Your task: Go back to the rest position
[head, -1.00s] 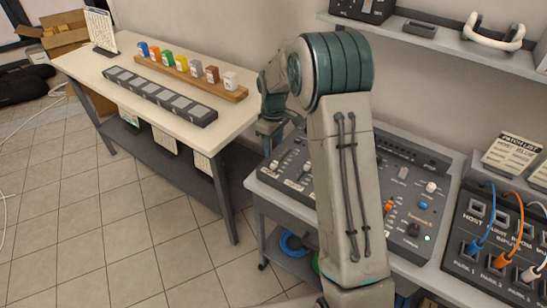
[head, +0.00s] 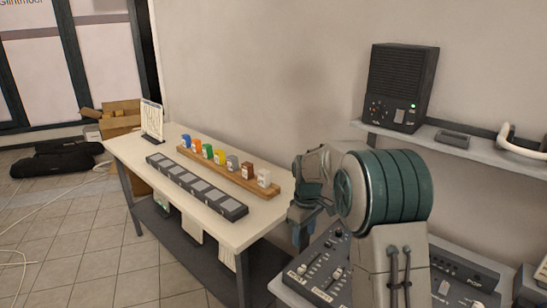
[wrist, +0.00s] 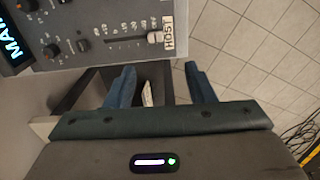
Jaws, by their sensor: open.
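My gripper (wrist: 160,82) is open in the wrist view, with its two blue fingers apart and nothing between them. Beyond the fingers are a console edge and the tiled floor. In the head view, my arm rises in front at the right and bends away. The gripper end (head: 302,228) hangs by the left side of the mixing console (head: 322,270), partly hidden by my own arm. I cannot tell the exact gap to the console.
A white table (head: 140,152) at the left holds a wooden rack (head: 235,177) of coloured blocks and a dark strip of pads (head: 195,188). A shelf (head: 455,145) with a speaker box (head: 400,85) is on the wall. Tiled floor (head: 100,265) is open at the left.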

